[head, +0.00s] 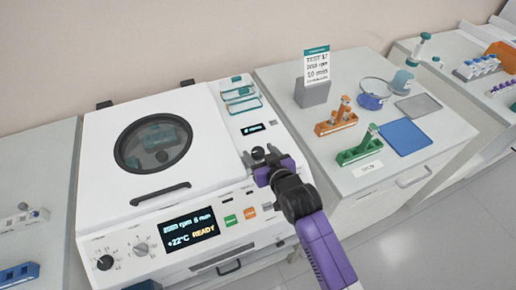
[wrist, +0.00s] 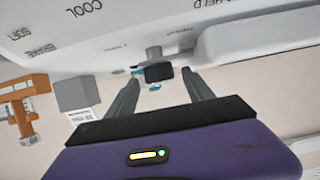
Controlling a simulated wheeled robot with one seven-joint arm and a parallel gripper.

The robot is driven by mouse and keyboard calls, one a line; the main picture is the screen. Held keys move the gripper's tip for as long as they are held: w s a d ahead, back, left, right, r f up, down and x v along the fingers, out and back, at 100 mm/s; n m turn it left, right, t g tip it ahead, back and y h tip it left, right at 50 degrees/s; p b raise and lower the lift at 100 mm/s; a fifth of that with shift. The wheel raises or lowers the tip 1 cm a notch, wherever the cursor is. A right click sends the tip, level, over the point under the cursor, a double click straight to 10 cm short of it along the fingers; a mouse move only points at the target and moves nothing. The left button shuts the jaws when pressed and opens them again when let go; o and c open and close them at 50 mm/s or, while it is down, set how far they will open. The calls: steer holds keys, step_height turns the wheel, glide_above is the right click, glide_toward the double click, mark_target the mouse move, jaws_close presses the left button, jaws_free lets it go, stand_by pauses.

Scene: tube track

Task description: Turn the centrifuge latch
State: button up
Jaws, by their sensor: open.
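The white centrifuge (head: 95,200) stands at the left in the head view, its lid with a round window down. Its latch (head: 258,153) looks like a small dark knob on the right part of the top. My gripper (head: 259,160) is at the latch, its fingers to either side of it. In the wrist view the latch's dark block (wrist: 159,73) hangs from a grey stem, between the two spread fingertips of my gripper (wrist: 161,82). The gripper is open; I cannot tell whether a finger touches the latch.
A display (head: 190,228) on the centrifuge front reads READY.

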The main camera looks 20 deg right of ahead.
steer(key=shift+x, duration=0.85)
jaws_close()
